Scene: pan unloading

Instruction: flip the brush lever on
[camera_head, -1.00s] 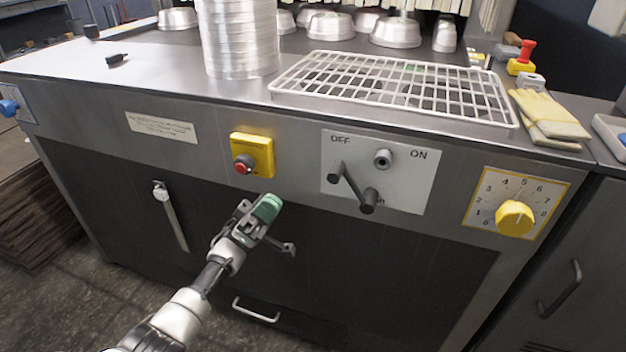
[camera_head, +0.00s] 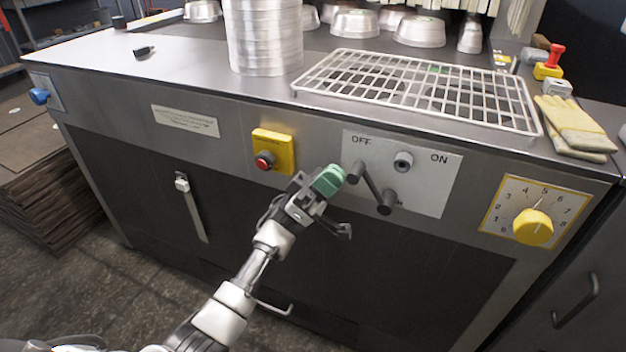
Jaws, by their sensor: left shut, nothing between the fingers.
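The brush lever (camera_head: 371,187) is a dark bar with a round knob at each end, on a light plate (camera_head: 430,190) on the machine's front. The plate is marked OFF at left and ON at right. The lever's upper end is under OFF and its lower end is down and to the right; it stands on the OFF side. My left gripper (camera_head: 328,182), with a green fingertip, is shut and empty, just left of the lever's upper end. I cannot tell whether they touch. My right gripper is out of view.
A red button on a yellow box (camera_head: 273,150) is just up and left of my left gripper. A yellow dial (camera_head: 533,227) is to the right. A wire rack (camera_head: 420,90), stacked pans (camera_head: 263,40) and gloves (camera_head: 572,125) are on top.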

